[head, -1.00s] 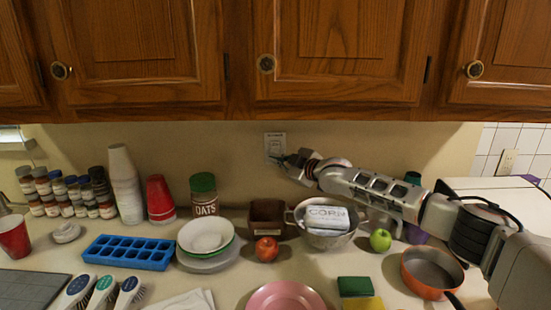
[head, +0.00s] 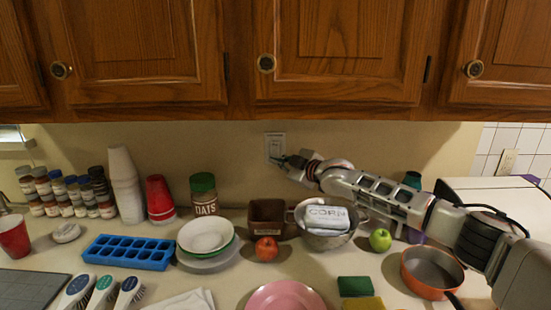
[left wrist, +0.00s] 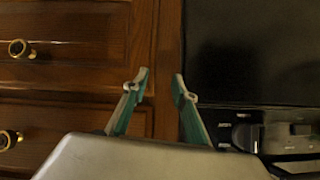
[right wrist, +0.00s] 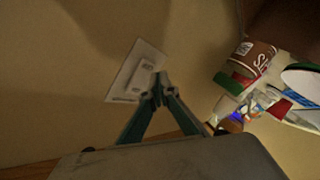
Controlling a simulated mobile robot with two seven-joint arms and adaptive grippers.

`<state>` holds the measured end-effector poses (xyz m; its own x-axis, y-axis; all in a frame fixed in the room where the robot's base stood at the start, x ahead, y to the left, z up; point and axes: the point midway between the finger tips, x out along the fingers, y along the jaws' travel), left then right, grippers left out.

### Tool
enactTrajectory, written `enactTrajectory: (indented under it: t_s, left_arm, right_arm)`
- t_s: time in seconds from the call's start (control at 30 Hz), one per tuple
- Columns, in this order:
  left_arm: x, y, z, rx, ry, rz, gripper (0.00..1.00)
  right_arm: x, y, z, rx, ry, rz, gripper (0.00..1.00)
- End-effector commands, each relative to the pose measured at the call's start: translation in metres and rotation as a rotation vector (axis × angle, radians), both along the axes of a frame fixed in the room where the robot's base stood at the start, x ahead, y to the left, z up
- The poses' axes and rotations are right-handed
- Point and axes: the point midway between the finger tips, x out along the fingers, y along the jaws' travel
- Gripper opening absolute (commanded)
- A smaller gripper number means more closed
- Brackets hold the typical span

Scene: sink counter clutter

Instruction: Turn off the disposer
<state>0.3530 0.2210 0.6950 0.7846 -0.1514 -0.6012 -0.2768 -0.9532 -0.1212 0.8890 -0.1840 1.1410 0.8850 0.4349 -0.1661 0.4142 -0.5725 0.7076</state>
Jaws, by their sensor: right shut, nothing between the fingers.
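A small pale wall switch plate (head: 275,145) is on the wall below the cabinets, behind the counter. It also shows in the right wrist view (right wrist: 138,70), where its raised middle part lies right at my fingertips. My right gripper (head: 276,160) is shut and empty, with its tips at the lower part of the plate. In the right wrist view the tips (right wrist: 157,88) overlap the edge of the switch; whether they touch it I cannot tell. My left gripper (left wrist: 162,80) is open and empty in front of wooden drawers, away from the counter top.
Below my right arm stand a brown box (head: 267,216), a colander (head: 325,239) holding a package labelled CORN (head: 327,215), a green apple (head: 380,240) and an orange pan (head: 432,272). An oats jar (head: 204,195) stands left. Wooden cabinets (head: 340,50) hang above.

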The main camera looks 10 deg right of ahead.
Motion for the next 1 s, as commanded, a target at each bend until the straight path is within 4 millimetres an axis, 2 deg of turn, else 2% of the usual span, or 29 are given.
enactTrajectory:
  t_s: [0.3,0.8,1.0]
  left_arm:
    - [0.0,0.003,0.0,0.009,-0.001,-0.006,0.27]
    - [-0.001,0.004,0.0,0.011,0.0,-0.009,0.27]
    - [-0.001,0.002,0.001,0.004,0.001,-0.003,0.27]
  right_arm:
    - [-0.002,0.001,0.0,0.001,0.001,0.001,0.0]
    - [-0.043,0.01,0.005,0.001,0.001,0.003,0.0]
    - [-0.049,0.01,0.006,-0.001,-0.001,-0.001,0.0]
